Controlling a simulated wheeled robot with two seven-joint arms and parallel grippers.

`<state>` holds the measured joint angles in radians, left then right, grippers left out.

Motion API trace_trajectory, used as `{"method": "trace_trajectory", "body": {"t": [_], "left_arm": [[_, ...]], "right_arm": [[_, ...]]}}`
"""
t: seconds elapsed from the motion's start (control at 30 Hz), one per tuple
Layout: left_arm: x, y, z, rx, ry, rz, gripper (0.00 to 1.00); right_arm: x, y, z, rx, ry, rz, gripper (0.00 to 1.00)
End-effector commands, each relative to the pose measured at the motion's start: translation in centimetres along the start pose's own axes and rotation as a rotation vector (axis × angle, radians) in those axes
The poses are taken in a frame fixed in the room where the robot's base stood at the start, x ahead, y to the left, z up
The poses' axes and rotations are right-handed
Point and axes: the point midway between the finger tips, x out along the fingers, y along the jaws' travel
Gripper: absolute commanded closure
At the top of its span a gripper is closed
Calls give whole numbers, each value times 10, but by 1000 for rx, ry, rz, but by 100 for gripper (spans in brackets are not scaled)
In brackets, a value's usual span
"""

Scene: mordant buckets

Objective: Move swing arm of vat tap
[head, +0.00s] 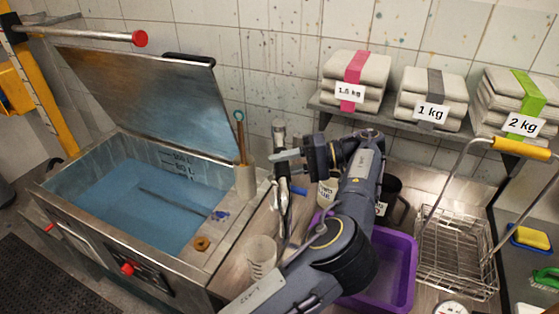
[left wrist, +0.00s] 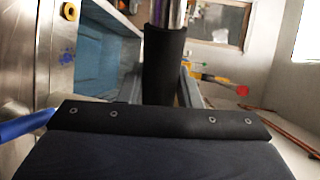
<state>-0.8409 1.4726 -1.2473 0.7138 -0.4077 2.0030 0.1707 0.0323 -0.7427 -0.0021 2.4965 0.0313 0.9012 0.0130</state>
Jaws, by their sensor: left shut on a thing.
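The vat tap (head: 279,130) is a chrome fitting behind the right end of the vat, between the vat and the purple tub. My left gripper (head: 286,160) reaches in from the right and is shut on the tap's swing arm. My right gripper is not in view.
A wooden-handled stick (head: 240,140) stands in a holder at the vat's right rim. Clear cups (head: 262,252) stand near my forearm. A purple tub (head: 400,275) and wire basket (head: 455,250) lie to the right. Folded cloth stacks (head: 430,95) sit on the shelf (head: 390,117) behind.

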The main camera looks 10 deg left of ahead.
Motion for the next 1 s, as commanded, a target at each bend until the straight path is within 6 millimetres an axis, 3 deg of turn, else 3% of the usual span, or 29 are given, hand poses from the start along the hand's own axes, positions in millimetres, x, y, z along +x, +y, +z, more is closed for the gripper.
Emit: {"method": "trace_trajectory", "body": {"t": [0.5, 0.53, 0.67, 1.0], "left_arm": [[-1, 1, 0, 0, -5, 2, 100], [-1, 1, 0, 0, -5, 2, 67], [-1, 1, 0, 0, -6, 2, 50], [-1, 0, 0, -1, -7, 1, 48]], "right_arm": [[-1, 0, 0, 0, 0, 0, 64], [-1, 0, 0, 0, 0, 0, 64], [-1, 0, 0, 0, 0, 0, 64], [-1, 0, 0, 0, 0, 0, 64]]}}
